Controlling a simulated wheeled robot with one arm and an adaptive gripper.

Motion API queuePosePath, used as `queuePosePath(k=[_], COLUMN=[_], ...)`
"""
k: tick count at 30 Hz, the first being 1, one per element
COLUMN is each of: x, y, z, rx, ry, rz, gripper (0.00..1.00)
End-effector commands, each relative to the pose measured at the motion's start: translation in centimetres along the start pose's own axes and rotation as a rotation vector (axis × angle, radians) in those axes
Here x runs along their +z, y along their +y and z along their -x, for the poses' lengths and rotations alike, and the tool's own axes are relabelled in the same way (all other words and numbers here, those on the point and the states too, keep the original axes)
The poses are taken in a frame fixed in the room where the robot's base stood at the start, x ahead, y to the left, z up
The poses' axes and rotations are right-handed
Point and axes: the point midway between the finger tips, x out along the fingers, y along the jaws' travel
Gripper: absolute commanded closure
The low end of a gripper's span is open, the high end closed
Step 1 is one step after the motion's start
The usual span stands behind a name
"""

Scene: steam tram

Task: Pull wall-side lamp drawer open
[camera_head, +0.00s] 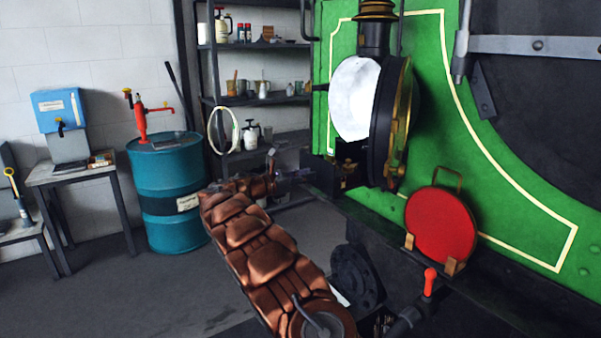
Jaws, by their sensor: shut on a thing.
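The headlamp (372,100) is mounted on the green tram front. Its round glazed door (400,125) with a brass rim is swung open to the right, and a bright white reflector (355,98) shows inside. Low on the lamp's left side, a small dark part with brass bits (347,172) seems to be the wall-side drawer. My brown arm reaches away from me, and my gripper (308,173) is at its far end, just left of this part. It is shut, apparently on the drawer. The fingertips and any handle are too small and dark to make out.
A red disc (440,225) stands in brackets right of the lamp, near a red-tipped lever (430,282). A teal drum (168,190) with a red pump, a small table (85,178) and shelves (262,100) line the wall. The floor between is clear.

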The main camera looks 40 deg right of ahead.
Motion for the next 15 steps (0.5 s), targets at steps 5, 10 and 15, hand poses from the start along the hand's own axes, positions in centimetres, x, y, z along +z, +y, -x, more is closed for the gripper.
queuePosePath(k=[5,10,15], x=[0.20,0.18,0.12], y=[0.07,0.06,0.04], z=[0.02,0.02,0.03], rx=[0.002,0.002,0.001], ry=[-0.004,-0.004,-0.003], rz=[-0.001,0.000,0.000], gripper=[1.00,0.65,0.52])
